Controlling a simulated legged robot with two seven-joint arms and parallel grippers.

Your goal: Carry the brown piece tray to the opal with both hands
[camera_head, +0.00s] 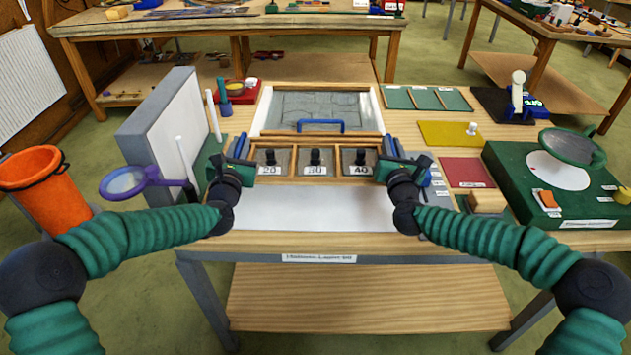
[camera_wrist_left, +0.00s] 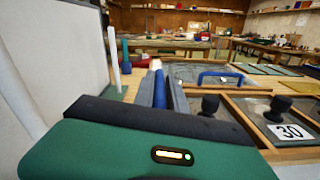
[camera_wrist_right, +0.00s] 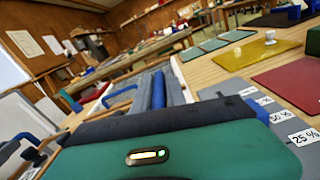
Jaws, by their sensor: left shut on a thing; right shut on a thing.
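The brown wooden piece tray (camera_head: 315,147) lies in the middle of the table, with three compartments marked 20, 30 and 40. Each compartment holds a grey piece with a black knob. My left gripper (camera_head: 238,157) is shut at the tray's left end, by a blue bar (camera_wrist_left: 160,88). My right gripper (camera_head: 391,158) is shut at its right end, by another blue bar (camera_wrist_right: 158,90). The fingertips are largely hidden. No label names the opal; a blank white sheet (camera_head: 315,208) lies in front of the tray and a white upright panel (camera_head: 165,125) stands left.
A framed grey leaded panel (camera_head: 320,105) with a blue handle lies behind the tray. A purple magnifier (camera_head: 130,182) and white rods stand left. A green box (camera_head: 520,195) with a white disc, a red mat (camera_head: 467,171) and a yellow mat (camera_head: 450,134) are right.

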